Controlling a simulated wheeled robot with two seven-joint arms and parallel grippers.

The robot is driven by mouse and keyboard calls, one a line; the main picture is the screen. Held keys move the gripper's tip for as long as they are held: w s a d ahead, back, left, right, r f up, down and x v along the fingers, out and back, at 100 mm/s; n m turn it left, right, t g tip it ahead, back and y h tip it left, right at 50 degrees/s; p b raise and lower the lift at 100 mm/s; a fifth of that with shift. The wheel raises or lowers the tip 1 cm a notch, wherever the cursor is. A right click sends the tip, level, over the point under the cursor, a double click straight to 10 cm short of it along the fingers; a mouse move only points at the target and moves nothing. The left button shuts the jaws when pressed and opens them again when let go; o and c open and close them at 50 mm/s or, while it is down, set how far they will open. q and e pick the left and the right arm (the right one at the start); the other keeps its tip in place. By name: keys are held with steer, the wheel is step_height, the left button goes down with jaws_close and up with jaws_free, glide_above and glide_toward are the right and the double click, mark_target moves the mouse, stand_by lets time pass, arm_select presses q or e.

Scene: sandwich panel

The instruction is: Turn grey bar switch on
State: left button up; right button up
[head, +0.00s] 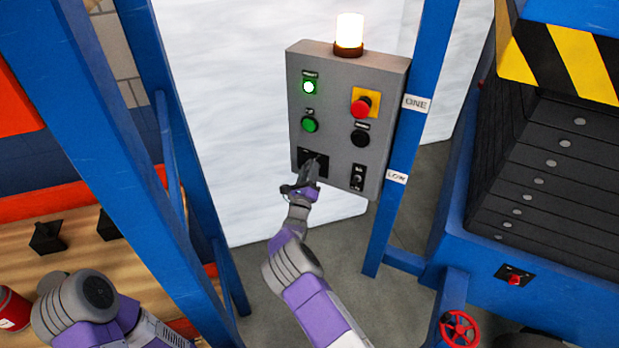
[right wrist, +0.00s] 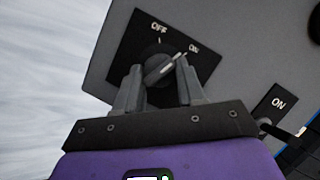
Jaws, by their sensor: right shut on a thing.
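The grey control panel (head: 335,100) is mounted on a blue post. At its lower left is the bar switch (right wrist: 160,68), a dark grey knob on a black plate (right wrist: 205,60) marked OFF and ON. The knob's pale line points up and right, towards the ON mark. My right gripper (right wrist: 160,80) is shut on the bar switch, one finger on each side. In the head view my right gripper (head: 313,168) partly hides the switch. Of my left arm only links show at the lower left; its gripper is out of view.
The panel also has a lit green-white lamp (head: 309,87), a green button (head: 309,125), a red button (head: 361,107) on yellow, a black button (head: 360,138) and a small toggle switch (head: 358,178). A lit beacon (head: 349,35) stands on top. Blue posts flank the panel.

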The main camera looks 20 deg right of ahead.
steer(key=shift+a+f+m+h+b, duration=0.1)
steer(key=shift+m+h+b, duration=0.45)
steer(key=shift+m, duration=0.55)
steer(key=o, duration=1)
steer(key=shift+o, duration=0.2)
steer(key=p+v, duration=0.1)
steer(key=v, duration=0.6)
steer(key=shift+s, duration=0.2)
steer(key=shift+a, duration=0.15)
